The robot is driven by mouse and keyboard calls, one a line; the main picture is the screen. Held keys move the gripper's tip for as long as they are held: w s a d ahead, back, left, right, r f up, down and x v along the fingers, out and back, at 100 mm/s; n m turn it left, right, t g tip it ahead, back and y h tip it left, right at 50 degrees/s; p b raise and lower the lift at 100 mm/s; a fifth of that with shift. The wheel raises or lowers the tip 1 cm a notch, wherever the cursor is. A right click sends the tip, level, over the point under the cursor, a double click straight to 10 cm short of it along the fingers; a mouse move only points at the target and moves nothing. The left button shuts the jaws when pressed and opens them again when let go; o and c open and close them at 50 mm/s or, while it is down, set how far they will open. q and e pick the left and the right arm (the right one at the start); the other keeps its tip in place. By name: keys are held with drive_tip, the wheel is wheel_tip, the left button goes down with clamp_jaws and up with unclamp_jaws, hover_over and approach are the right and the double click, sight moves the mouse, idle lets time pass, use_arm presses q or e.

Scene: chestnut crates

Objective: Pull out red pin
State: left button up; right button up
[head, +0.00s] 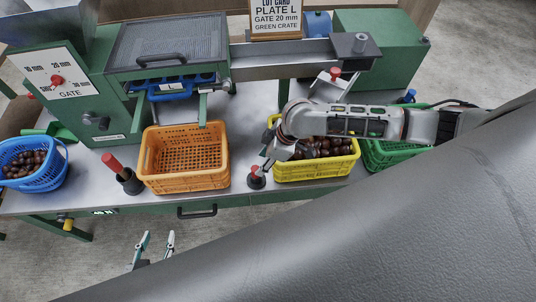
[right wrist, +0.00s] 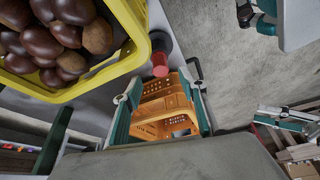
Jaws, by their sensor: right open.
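Several red parts show. A red knob (head: 57,80) sits on the gate dial plate. A red handle (head: 110,164) tilts out of a black base left of the orange crate. A short red piece (head: 256,171) on a black base stands between the orange and yellow crates. In the right wrist view, that red piece (right wrist: 160,69) appears between and just beyond the fingertips, not gripped. My right gripper (head: 266,160) is open close above it, partly hidden by its own arm. My left gripper (head: 153,238) is open and empty in front of the bench.
An orange crate (head: 185,184) is empty. A yellow crate (head: 315,172) and a blue basket (head: 35,187) hold chestnuts. A green crate (head: 385,164) stands at the right. The lot card (head: 275,17) reads PLATE L, gate 20 mm, green crate. A drawer handle (head: 197,211) juts from the bench front.

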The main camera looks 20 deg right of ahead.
drive_tip(key=shift+v, duration=2.4)
drive_tip(key=s+a+m+t+y, duration=0.2)
drive_tip(key=a+t+y, duration=0.15)
drive_tip(key=a, duration=0.85)
drive_tip(key=s+d+f+m+t+h, duration=0.2)
drive_tip(key=s+d+f, duration=0.1)
drive_tip(key=d, duration=0.4)
drive_tip(key=s+d+f+m+t+h, duration=0.2)
drive_tip(key=s+d+f+m+t, duration=0.1)
drive_tip(key=s+d, duration=0.2)
drive_tip(key=shift+s+d+h, duration=0.35)
drive_tip(key=shift+s+d, duration=0.05)
drive_tip(key=shift+d, duration=0.6)
drive_tip(key=shift+a, duration=0.1)
drive_tip(key=c, duration=0.3)
drive_tip(key=shift+m, duration=0.3)
drive_tip(key=shift+c, duration=0.5)
